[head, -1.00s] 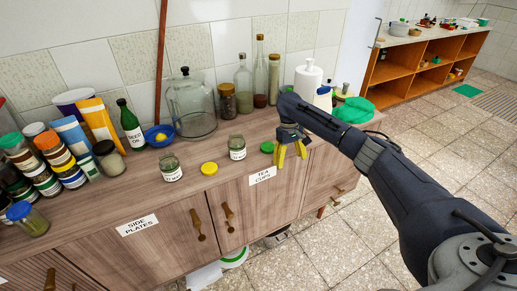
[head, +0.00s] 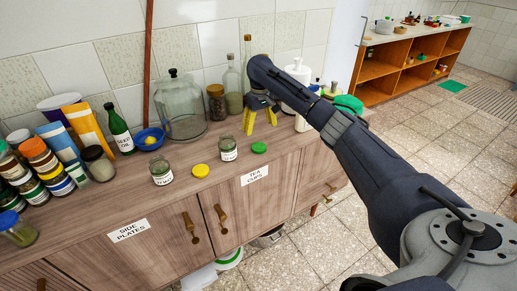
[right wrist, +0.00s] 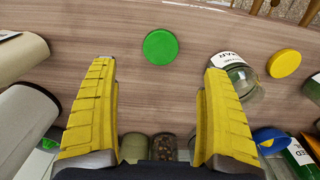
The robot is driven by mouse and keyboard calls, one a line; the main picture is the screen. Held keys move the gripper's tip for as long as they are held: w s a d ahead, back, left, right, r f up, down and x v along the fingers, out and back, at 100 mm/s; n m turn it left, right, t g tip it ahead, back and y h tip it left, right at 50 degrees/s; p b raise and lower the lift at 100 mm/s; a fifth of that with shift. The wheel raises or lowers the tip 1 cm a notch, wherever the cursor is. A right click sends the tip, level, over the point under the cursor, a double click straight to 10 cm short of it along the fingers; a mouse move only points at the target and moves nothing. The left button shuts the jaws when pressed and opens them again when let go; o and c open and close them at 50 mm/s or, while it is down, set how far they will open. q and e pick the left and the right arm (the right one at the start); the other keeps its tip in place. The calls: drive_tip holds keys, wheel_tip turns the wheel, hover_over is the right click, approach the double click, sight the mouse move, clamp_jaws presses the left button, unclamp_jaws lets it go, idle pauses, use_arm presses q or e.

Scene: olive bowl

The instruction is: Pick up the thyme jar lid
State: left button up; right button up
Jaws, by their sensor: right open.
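A green round lid (head: 259,148) lies flat on the wooden counter, right of an open glass jar (head: 229,149). A yellow round lid (head: 200,170) lies between that jar and a second open jar (head: 162,173). The jar labels are too small to read, so I cannot tell which lid is the thyme one. My right gripper (head: 261,127) is open and empty, above the counter behind the green lid. In the right wrist view the green lid (right wrist: 160,46) is ahead, between the lines of the yellow fingers; the yellow lid (right wrist: 284,63) is at the right. My left gripper is not in view.
The labelled jar (right wrist: 238,78) stands close to one finger in the right wrist view. Behind are a glass cloche (head: 181,108), bottles and a brown jar (head: 216,102). A blue bowl (head: 150,139) and several jars crowd the left. The counter's front edge is near the lids.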

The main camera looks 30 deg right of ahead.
sight(259, 146)
drive_tip(key=shift+w+a+f, duration=0.1)
drive_tip(key=shift+w+f, duration=0.05)
drive_tip(key=shift+f, duration=5)
drive_tip(key=c, duration=1.1)
